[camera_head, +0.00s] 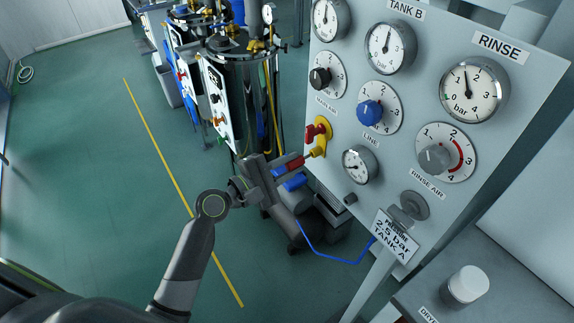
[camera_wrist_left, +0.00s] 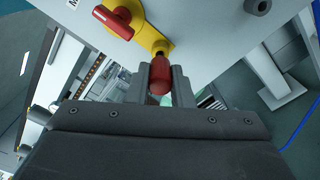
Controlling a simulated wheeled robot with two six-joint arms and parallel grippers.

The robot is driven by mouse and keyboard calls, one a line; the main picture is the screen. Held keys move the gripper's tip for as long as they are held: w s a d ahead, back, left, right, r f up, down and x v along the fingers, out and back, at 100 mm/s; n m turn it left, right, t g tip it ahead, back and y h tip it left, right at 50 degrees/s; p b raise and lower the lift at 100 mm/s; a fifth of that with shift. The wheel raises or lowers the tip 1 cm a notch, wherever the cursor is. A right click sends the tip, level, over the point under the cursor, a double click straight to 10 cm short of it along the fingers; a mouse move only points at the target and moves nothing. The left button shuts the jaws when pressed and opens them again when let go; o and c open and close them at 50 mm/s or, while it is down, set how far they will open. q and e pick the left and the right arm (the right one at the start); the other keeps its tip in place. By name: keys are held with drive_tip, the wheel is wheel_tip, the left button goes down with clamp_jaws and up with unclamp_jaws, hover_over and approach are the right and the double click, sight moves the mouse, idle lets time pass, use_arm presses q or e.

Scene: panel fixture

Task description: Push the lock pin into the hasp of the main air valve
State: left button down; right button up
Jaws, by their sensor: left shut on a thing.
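The main air valve on the panel has a red handle (camera_head: 317,131) and a yellow hasp plate (camera_head: 321,143); the wrist view also shows the handle (camera_wrist_left: 116,18) and the yellow plate (camera_wrist_left: 155,36). My left gripper (camera_head: 287,173) is shut on the red lock pin (camera_head: 294,163). In the left wrist view, the pin's red grip (camera_wrist_left: 160,80) sits between my grey fingers (camera_wrist_left: 161,88). The pin points at the hasp's lower end, with its tip at or very near it. I cannot tell how deep the tip is. My right gripper is not in view.
The grey panel (camera_head: 345,105) carries several gauges and knobs. A small gauge (camera_head: 359,165) is right of the hasp. A pressure sign (camera_head: 397,236) and a blue hose (camera_head: 335,259) are below. A dark tank (camera_head: 248,95) stands behind; green floor (camera_head: 100,180) is open at left.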

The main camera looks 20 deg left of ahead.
use_arm(q)
drive_tip(key=shift+x, duration=1.3)
drive_tip(key=c, duration=1.2)
unclamp_jaws()
drive_tip(key=b+v, duration=0.2)
drive_tip(key=v, duration=1.5)
drive_tip(key=shift+s, duration=0.2)
